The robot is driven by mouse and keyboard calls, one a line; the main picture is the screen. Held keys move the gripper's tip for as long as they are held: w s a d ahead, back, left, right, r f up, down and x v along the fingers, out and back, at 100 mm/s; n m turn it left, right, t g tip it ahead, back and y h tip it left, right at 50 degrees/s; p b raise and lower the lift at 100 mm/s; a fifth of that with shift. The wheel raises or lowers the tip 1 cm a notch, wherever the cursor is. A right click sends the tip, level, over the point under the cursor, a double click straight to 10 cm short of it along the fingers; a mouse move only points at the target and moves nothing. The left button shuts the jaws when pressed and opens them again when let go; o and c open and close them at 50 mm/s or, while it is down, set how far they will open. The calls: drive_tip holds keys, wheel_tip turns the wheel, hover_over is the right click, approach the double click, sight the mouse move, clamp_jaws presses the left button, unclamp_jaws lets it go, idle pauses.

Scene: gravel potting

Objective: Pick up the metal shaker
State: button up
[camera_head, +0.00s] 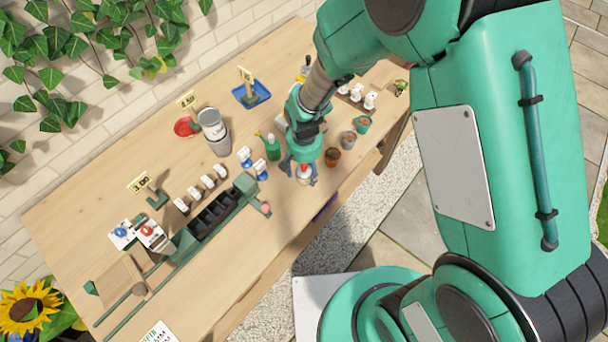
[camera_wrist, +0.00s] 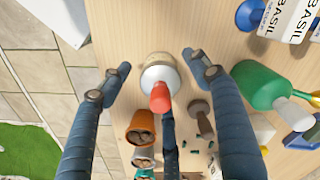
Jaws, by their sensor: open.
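A small round container with a silver dome and a red tip (camera_wrist: 157,78), which looks like the metal shaker, stands upright on the wooden table. It also shows in the head view (camera_head: 304,174), partly hidden by my fingers. My gripper (camera_head: 301,170) is open above the table, pointing down around it. In the wrist view my gripper (camera_wrist: 155,64) has one finger left of the container and one right of it, with gaps on both sides. A third, thin finger part lies below it in the picture. Nothing is held.
A green spray bottle (camera_wrist: 262,86) stands close on the right, and a terracotta pot (camera_wrist: 141,128) close below. A small brown-handled tool (camera_wrist: 200,118) is beside them. The table's front edge (camera_head: 285,252) is near. Grey cans (camera_head: 218,143) and a blue tray (camera_head: 262,92) are farther back.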

drive_tip(key=shift+f, duration=1.4)
drive_tip(key=c, duration=1.3)
drive_tip(key=shift+r, duration=0.1)
drive_tip(key=shift+r, duration=0.75)
wheel_tip(320, 180, up, 2)
drive_tip(key=shift+r+p, duration=0.2)
drive_tip(key=shift+p, duration=0.25)
drive_tip(key=s+d, duration=0.1)
drive_tip(key=s, duration=0.4)
drive_tip(key=s+d+p, duration=0.1)
drive_tip(key=s+d, duration=0.1)
drive_tip(key=s, duration=0.3)
drive_tip(key=s+d+r+p, duration=0.1)
drive_tip(key=s+d, duration=0.1)
drive_tip(key=s, duration=0.3)
drive_tip(key=shift+s, duration=0.15)
